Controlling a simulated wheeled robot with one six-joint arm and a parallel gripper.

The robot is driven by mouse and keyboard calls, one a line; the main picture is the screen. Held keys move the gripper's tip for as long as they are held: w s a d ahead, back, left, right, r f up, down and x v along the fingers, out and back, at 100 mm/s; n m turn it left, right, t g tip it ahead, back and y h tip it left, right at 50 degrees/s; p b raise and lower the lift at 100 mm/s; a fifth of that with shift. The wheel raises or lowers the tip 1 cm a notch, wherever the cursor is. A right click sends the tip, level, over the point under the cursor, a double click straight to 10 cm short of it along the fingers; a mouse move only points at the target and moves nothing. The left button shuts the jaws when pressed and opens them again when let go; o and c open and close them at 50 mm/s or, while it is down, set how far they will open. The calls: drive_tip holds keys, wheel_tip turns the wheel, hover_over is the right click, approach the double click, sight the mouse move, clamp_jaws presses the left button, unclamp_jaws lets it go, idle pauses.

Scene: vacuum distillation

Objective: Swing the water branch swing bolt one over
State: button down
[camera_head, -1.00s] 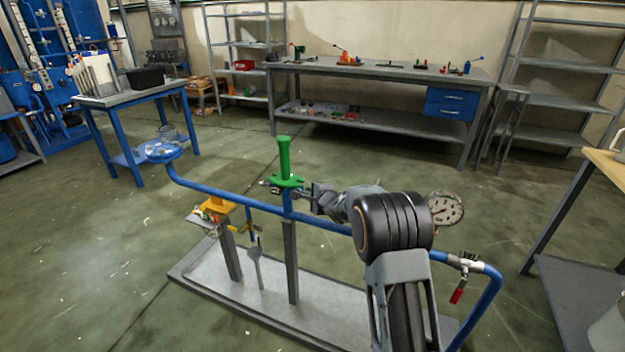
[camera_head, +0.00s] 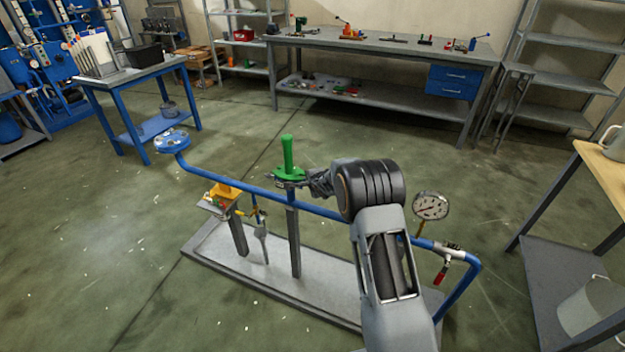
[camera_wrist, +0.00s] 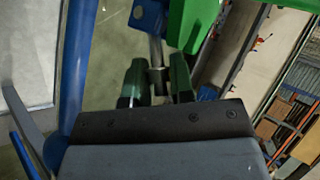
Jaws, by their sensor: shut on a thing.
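The water branch is a green upright fitting with a flange (camera_head: 289,173) on the blue pipe (camera_head: 235,183). In the wrist view the green flange (camera_wrist: 197,22) is at the top, beside a blue part (camera_wrist: 147,17). A grey metal swing bolt (camera_wrist: 156,58) hangs there and runs down between the fingertips. My gripper (camera_wrist: 157,84) has its two green-tipped fingers shut on this bolt. In the head view my gripper (camera_head: 312,183) is at the right side of the green flange. The bolt is too small to make out there, and my wrist partly hides the pipe.
The blue pipe rig stands on a grey base plate (camera_head: 222,244). A pressure gauge (camera_head: 430,206) and a red-handled valve (camera_head: 443,272) are right of my arm. A blue capped end (camera_head: 172,141) is at the left. Open floor surrounds the rig.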

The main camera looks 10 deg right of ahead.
drive_tip(key=shift+r, duration=0.1)
idle(0.3)
drive_tip(key=c, duration=1.2)
unclamp_jaws()
drive_tip(key=p+v, duration=0.2)
drive_tip(key=v, duration=1.1)
drive_tip(key=shift+s+r, duration=0.25)
